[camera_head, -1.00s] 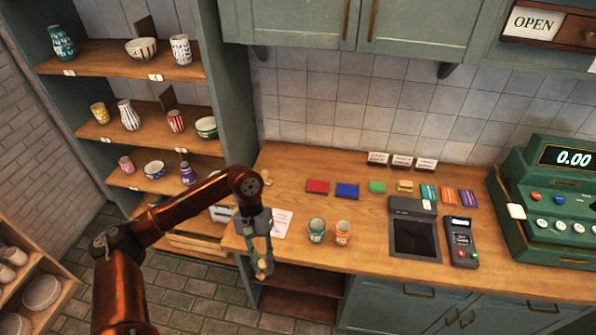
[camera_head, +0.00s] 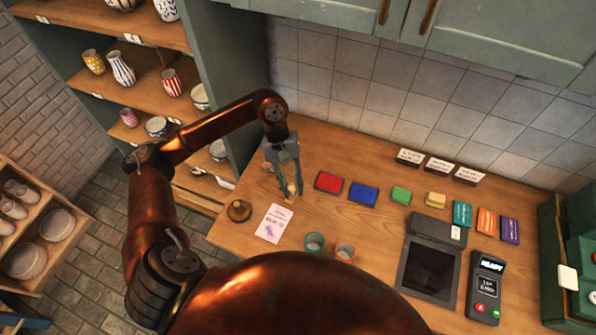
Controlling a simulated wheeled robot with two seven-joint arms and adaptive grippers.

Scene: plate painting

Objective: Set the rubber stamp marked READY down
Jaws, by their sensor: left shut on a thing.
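My left gripper (camera_head: 288,184) points down over the left part of the wooden counter (camera_head: 385,235), left of the red pad. It is shut on a small pale wooden stamp (camera_head: 291,189), mostly hidden between the fingers. No READY marking can be read on it. I cannot tell whether its base touches the counter. My right gripper is not in view.
A pink card (camera_head: 273,223) and a round brass-coloured object (camera_head: 239,210) lie in front of the gripper. Red (camera_head: 329,182) and blue (camera_head: 363,194) pads are to its right. Two cups (camera_head: 314,242) stand nearer. My copper-coloured link covers the counter's front.

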